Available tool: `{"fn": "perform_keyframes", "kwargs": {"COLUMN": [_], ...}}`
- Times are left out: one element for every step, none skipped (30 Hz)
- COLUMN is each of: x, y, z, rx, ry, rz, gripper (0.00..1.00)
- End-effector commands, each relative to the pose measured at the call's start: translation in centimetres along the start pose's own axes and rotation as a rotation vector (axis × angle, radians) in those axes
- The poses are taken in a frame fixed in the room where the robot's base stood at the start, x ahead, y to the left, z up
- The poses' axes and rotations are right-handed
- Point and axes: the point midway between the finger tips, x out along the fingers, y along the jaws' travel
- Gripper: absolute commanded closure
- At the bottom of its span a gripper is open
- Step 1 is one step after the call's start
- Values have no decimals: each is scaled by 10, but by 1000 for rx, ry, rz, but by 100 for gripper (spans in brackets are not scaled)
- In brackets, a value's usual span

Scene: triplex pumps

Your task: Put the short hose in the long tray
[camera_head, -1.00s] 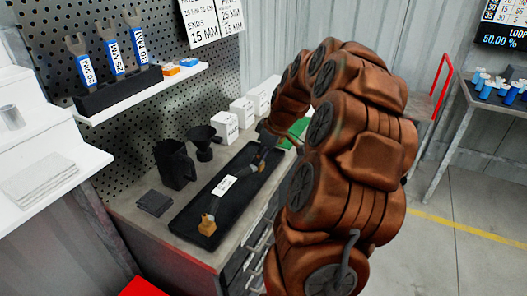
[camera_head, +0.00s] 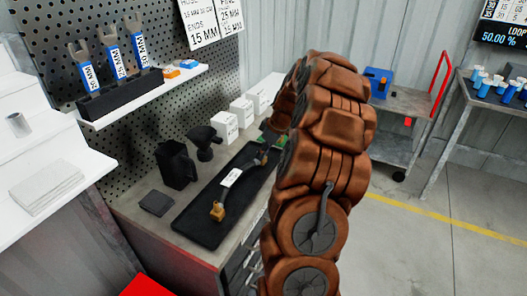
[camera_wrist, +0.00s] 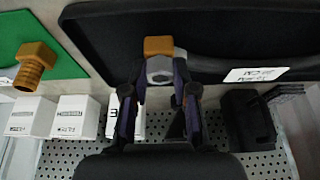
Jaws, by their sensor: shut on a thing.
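The short hose (camera_head: 246,168) is black with a white label and a brass fitting (camera_head: 217,211) at its near end. It shows over the long black tray (camera_head: 194,232); whether it rests on the floor of the tray or hangs just above is unclear. In the wrist view, my gripper (camera_wrist: 158,78) is shut around the hose's other end, at a grey collar under a brass hex nut (camera_wrist: 158,46). This end is by the tray's rim (camera_wrist: 215,68). The label (camera_wrist: 255,74) is to the right. In the head view my arm partly hides the gripper.
White boxes (camera_head: 224,126) stand along the pegboard behind the tray. A black funnel (camera_head: 202,141) and a black holder (camera_head: 175,165) stand left of it. A wrench shelf (camera_head: 140,95) hangs above.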

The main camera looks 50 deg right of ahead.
Motion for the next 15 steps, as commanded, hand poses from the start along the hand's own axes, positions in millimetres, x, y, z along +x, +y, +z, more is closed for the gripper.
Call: {"fn": "perform_keyframes", "kwargs": {"x": [4,6,8,8,8,8,8,8,8,8,8,8,8,8,8], "y": [-1,-1,0,0,0,0,0,0,0,0,0,0,0,0,0], "z": [2,3,4,4,3,3,3,3,3,3,3,3,3,3,3], "rx": [3,3,2,1,1,1,1,0,0,0,0,0,0,0,0], "ry": [-2,-2,-1,0,0,0,0,0,0,0,0,0,0,0,0], "rz": [-5,-4,-2,0,1,1,1,1,1,2,2,1,1,1,1], "gripper": [100,100,100,100,100,100,100,100,68,65,62,58,55,52,47]}}
